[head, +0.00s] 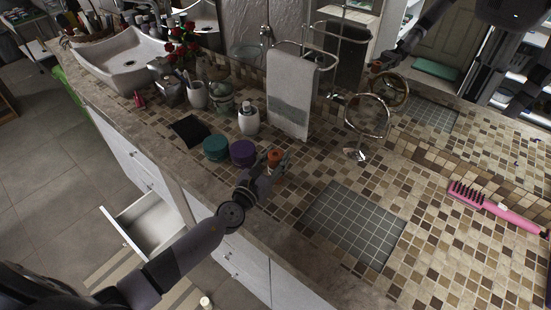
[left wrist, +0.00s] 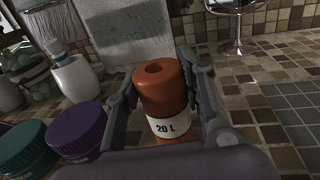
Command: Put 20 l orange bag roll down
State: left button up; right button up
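The orange bag roll (head: 274,156) has a white "20 L" label and stands upright between the fingers of my left gripper (head: 272,165). In the left wrist view the roll (left wrist: 164,92) has a finger of the left gripper (left wrist: 163,98) against each side. The gripper is shut on it over the tiled counter, near the front edge. Its lower end is partly hidden, so I cannot tell whether it touches the counter. My right gripper is not in view.
Purple (head: 243,153) and teal (head: 216,148) jars stand just left of the roll. A soap dispenser (head: 248,120), towel stand (head: 291,95) and round mirror (head: 366,115) stand behind. A grey tiled patch (head: 352,225) to the right is clear. A drawer (head: 150,222) is open below.

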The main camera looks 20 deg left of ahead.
pick_arm(q)
jog(key=o, duration=0.5)
jog(key=shift+c, duration=0.2)
jog(key=shift+r+p, duration=0.2)
jog(key=shift+p, duration=0.1)
jog(key=shift+s+f, duration=0.15)
jog(key=shift+s, duration=0.2)
jog(key=s, duration=0.3)
jog(key=s+a+b, duration=0.1)
jog(key=s, duration=0.2)
jog(key=s+a, duration=0.1)
jog(key=s, duration=0.2)
jog(key=shift+s+b, duration=0.3)
jog(key=shift+b, duration=0.1)
jog(key=shift+s+a, duration=0.15)
jog(key=shift+s, duration=0.6)
